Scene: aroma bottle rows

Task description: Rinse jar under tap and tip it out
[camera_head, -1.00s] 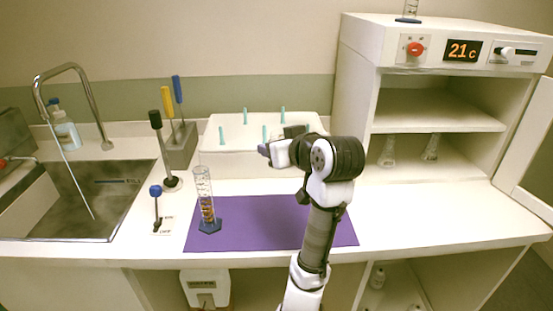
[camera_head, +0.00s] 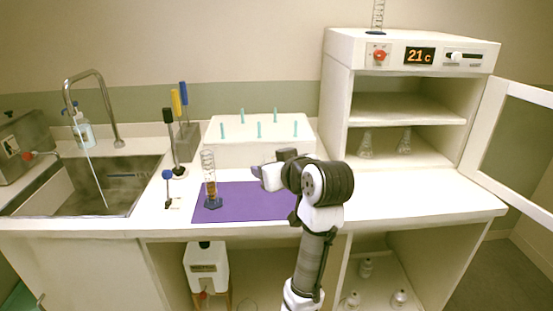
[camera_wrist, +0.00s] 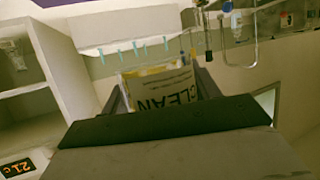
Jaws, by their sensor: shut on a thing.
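My gripper (camera_wrist: 155,92) is shut on a pale jar-like thing with a label reading CLEAN (camera_wrist: 165,90), seen between the fingers in the wrist view. In the head view my gripper (camera_head: 268,176) is above the right part of the purple mat, and the held thing is mostly hidden there. The tap (camera_head: 95,85) arches over the sink (camera_head: 60,190) at the far left. A thin pale stream runs from its spout into the basin. My gripper is well to the right of the tap.
A glass cylinder (camera_head: 210,190) with a blue base stands on the purple mat (camera_head: 245,212). A blue-knobbed stand (camera_head: 168,190) and a tool holder (camera_head: 186,140) are between mat and sink. A pegged white rack (camera_head: 260,150) stands behind. An oven-like cabinet (camera_head: 410,75) has its door open.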

